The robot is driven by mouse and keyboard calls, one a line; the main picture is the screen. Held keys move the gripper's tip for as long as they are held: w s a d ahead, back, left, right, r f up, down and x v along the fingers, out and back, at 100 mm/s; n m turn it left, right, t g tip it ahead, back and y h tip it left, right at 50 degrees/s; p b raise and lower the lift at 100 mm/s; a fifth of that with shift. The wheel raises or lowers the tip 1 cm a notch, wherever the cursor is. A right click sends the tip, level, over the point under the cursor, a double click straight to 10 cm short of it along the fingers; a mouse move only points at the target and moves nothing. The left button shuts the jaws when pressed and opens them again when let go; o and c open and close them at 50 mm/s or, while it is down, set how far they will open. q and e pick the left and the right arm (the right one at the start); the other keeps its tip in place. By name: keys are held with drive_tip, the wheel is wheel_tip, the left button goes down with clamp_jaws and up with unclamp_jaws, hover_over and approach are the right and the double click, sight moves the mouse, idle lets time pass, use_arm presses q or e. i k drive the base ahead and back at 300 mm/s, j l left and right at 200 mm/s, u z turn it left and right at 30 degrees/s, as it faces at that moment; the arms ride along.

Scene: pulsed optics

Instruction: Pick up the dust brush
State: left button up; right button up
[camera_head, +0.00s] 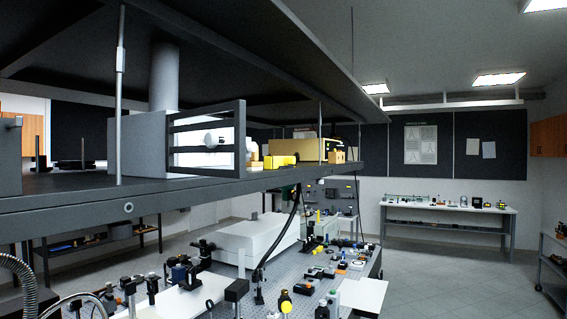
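I cannot make out a dust brush in the head view; objects on the benches are too small or crowded to tell. Neither of my grippers is in view.
A dark overhead shelf (90,201) crosses the upper left, close by. Below it, an optical table (255,292) carries a white box (250,240) and many small mounts. A far white bench (445,207) stands by the back wall. Grey floor (440,275) is clear at right, beside a cart (553,262).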

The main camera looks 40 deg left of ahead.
sight(253, 165)
drive_tip(key=i+l, duration=0.15)
drive_tip(key=i, duration=0.35)
drive_tip(key=i+l, duration=0.1)
drive_tip(key=i, duration=0.4)
drive_tip(key=i+l, duration=0.15)
drive_tip(key=i, duration=0.35)
drive_tip(key=i+l, duration=0.1)
drive_tip(key=i, duration=0.4)
drive_tip(key=i+u, duration=0.15)
drive_tip(key=u, duration=0.25)
drive_tip(key=i+l+u, duration=0.1)
drive_tip(key=u, duration=0.3)
drive_tip(key=i+l+u, duration=0.1)
drive_tip(key=u, duration=0.3)
drive_tip(key=i+l+u, duration=0.1)
drive_tip(key=u, duration=0.3)
drive_tip(key=l, duration=0.1)
